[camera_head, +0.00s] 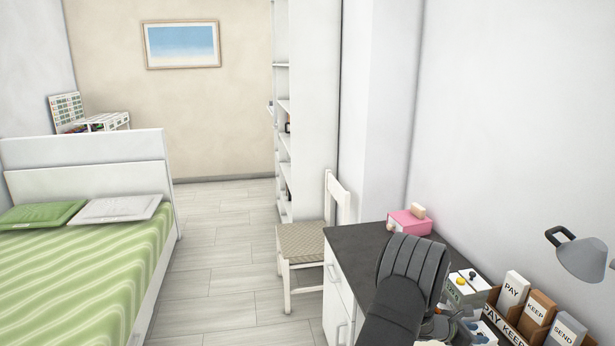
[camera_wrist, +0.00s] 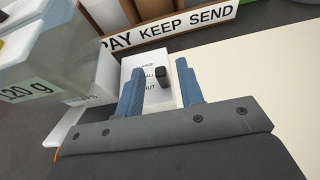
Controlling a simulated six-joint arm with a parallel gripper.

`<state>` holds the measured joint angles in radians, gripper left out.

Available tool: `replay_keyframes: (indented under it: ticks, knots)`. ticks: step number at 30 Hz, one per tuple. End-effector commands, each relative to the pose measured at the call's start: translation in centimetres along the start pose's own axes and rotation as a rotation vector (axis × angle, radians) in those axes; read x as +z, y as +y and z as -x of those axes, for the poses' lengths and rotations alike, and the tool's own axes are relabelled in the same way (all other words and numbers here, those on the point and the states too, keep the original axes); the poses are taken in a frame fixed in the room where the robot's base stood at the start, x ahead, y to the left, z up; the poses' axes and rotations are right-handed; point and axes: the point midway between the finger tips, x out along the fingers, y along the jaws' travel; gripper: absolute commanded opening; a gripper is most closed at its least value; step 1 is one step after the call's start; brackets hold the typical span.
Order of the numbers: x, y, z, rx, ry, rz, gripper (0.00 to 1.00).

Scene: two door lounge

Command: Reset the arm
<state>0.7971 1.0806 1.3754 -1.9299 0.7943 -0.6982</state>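My gripper (camera_wrist: 160,70) shows in the wrist view with its two blue fingers spread apart and nothing held between them. Beyond the fingers is a white card or box (camera_wrist: 134,66) with small printed words, only partly readable. A small black object (camera_wrist: 163,77) shows between the fingers in the picture, with gaps on both sides. In the head view, my dark grey arm reaches over the desk (camera_head: 358,242) at the lower right. The gripper's fingers cannot be made out clearly there.
A PAY KEEP SEND holder (camera_head: 497,320) and lamp (camera_head: 580,258) stand at the right. A pink box (camera_head: 408,224) sits farther back. A chair (camera_head: 303,242) stands beside the desk.

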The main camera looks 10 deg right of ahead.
Motion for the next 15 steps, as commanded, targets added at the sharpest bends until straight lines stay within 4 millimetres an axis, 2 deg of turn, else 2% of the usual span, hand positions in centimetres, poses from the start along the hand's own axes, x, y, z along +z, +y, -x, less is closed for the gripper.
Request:
replay_keyframes:
  ticks: [1, 15]
  knots:
    - [0.1, 0.1, 1.1, 0.003, -0.001, 0.000, 0.35]
    - [0.1, 0.1, 10.6, 0.004, -0.002, 0.000, 0.35]
